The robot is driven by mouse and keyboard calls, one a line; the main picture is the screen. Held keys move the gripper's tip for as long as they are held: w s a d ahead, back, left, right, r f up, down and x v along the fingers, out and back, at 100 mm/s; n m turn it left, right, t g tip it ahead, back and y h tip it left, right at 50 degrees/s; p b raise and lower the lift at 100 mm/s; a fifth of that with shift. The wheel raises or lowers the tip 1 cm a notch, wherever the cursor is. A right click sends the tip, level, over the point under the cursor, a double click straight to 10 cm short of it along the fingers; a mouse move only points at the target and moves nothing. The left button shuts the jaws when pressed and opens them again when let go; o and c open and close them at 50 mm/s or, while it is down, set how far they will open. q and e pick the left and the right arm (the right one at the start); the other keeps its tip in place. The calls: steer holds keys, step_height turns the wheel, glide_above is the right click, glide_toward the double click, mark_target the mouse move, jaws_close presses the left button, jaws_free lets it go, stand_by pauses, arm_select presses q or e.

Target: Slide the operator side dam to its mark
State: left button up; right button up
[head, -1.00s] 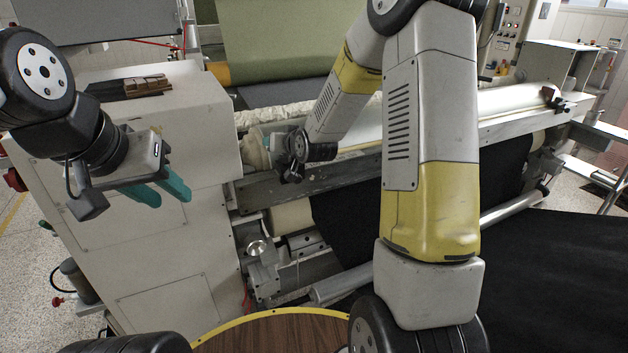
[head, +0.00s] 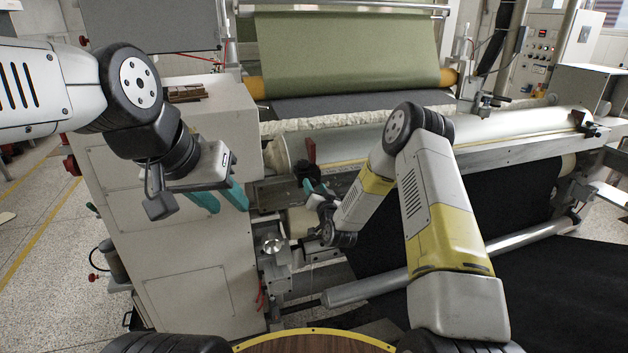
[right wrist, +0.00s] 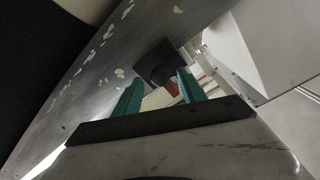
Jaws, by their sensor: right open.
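A side dam, a dark red plate (head: 311,150) on a dark block, stands at the left end of the long pale roller (head: 480,130). In the right wrist view, a dark block (right wrist: 158,62) with a red part (right wrist: 171,89) shows beyond and between my teal fingertips; I cannot tell if they touch it. My right gripper (head: 318,188) is open, just below the dam, partly hidden by its wrist; its fingers show in the right wrist view (right wrist: 160,92). My left gripper (head: 222,197) is open and empty in front of the grey machine cabinet. I cannot make out a mark.
A second dark red piece (head: 578,118) sits at the roller's right end. A grey clamp-like fitting (head: 485,105) stands behind the roller. A metal rail (head: 520,150) runs along the roller's front. Black sheet (head: 540,270) hangs below, and a grey cabinet (head: 190,220) stands left.

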mark_target(314, 184)
steer(key=shift+x, duration=1.5)
jaws_close()
